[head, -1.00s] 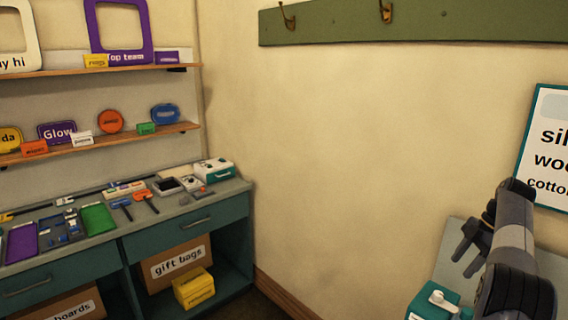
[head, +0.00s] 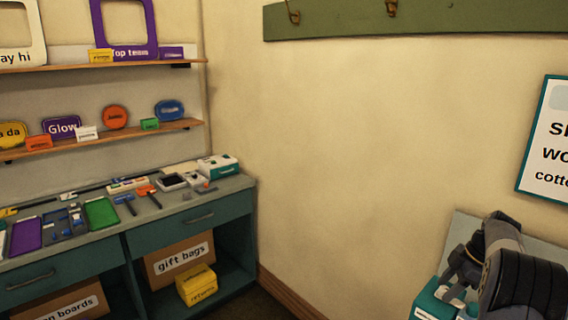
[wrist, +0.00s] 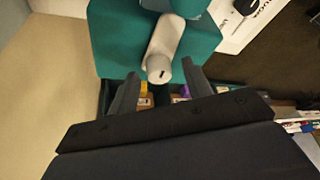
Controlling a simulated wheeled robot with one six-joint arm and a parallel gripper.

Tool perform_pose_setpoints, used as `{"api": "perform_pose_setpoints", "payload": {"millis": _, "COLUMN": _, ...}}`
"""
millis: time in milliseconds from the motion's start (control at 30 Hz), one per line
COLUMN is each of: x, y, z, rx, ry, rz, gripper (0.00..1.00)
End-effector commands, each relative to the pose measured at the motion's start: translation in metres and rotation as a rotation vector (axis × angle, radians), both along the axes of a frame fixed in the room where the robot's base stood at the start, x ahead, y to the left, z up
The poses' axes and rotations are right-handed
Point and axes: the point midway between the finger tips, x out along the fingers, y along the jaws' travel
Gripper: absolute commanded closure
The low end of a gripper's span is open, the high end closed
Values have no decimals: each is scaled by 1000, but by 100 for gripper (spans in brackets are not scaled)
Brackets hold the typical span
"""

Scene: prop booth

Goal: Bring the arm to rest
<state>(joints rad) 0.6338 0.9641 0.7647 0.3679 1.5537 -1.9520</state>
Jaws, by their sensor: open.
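My gripper (head: 460,270) is at the lower right of the head view, at the end of my folded arm, close to a teal block (head: 425,301) with a pale part on top. In the wrist view, the two dark fingers of my gripper (wrist: 158,88) stand apart with nothing held between them. A teal body (wrist: 115,40) with a grey, round-ended lever (wrist: 163,55) shows just beyond the fingertips. I cannot tell whether the fingers touch it.
A teal counter (head: 225,192) with tools and trays runs along the left, under two shelves (head: 170,130). A gift bags box (head: 180,258) and a yellow box (head: 197,285) sit below. A poster (head: 545,140) hangs at right.

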Motion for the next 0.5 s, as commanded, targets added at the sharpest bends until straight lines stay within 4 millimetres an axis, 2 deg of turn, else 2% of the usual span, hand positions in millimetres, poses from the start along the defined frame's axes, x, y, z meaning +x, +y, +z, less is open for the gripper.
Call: {"api": "perform_pose_setpoints", "payload": {"millis": 500, "x": -3, "y": 2, "z": -1, "rx": 0, "ry": -1, "rz": -490, "gripper": 53}}
